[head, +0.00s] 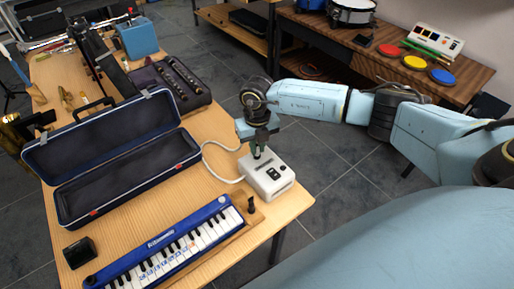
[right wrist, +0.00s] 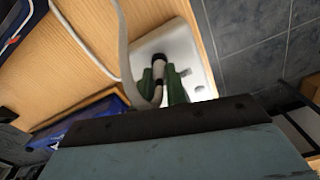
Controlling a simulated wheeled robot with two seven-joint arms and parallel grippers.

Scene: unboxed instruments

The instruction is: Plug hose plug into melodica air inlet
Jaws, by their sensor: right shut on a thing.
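The blue melodica (head: 165,246) with black and white keys lies near the front edge of the table. Its air inlet is too small to make out. My right gripper (head: 260,150) is shut on the hose plug, over the white box. In the right wrist view the gripper's green fingers (right wrist: 162,88) hold the pale hose plug (right wrist: 158,75), which has a black end (right wrist: 159,59). The white hose (right wrist: 124,50) bends up to it. In the head view the hose (head: 205,160) loops left of the white box. My left gripper is not in view.
The white box (head: 278,184) stands near the table's right edge. A small black upright piece (head: 250,204) is at the melodica's right end. An open dark blue case (head: 130,172) lies behind the melodica. A small black box (head: 78,252) is at front left.

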